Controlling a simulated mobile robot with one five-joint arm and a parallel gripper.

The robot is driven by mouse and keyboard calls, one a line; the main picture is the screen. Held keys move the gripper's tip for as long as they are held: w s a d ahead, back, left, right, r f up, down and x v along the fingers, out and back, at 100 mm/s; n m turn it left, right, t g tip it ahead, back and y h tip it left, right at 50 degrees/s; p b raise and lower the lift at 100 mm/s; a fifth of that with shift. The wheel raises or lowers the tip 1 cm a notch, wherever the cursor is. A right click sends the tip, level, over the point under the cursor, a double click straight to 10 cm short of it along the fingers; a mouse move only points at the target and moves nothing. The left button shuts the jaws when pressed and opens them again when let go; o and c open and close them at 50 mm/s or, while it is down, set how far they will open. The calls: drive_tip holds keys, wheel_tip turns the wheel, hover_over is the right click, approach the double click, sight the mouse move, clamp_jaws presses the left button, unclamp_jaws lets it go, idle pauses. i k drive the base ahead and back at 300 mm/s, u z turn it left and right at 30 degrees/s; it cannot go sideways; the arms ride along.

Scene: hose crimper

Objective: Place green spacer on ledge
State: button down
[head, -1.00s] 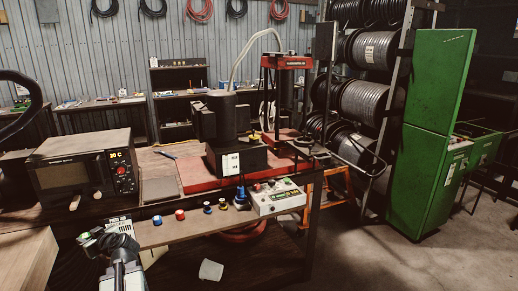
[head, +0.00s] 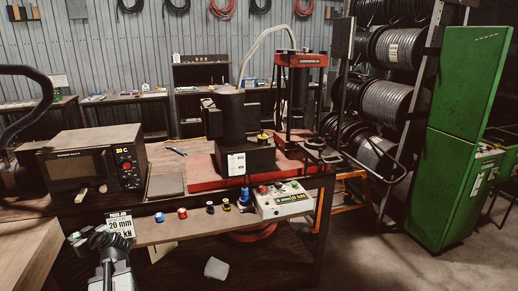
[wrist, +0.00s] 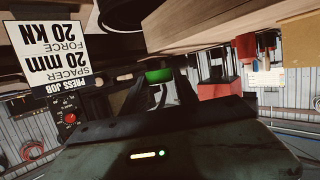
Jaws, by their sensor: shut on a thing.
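My gripper (wrist: 164,90) is shut on the green spacer (wrist: 159,75), which shows between the fingertips in the wrist view. In the head view my gripper (head: 78,240) is at the lower left, in front of the bench; the spacer there is only a small greenish patch. The ledge (head: 172,231) is a narrow brown board along the bench front, right of my gripper. Several small coloured spacers (head: 182,213) stand along it in a row. I cannot tell whether the held spacer touches anything.
A job card (head: 120,229) reading spacer 20 mm, force 20 kN stands by the ledge's left end; it is inverted in the wrist view (wrist: 75,45). A control box (head: 283,200) sits at the ledge's right end.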

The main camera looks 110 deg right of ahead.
sight(325, 153)
drive_tip(key=k, duration=1.75)
drive_tip(key=z, duration=0.05)
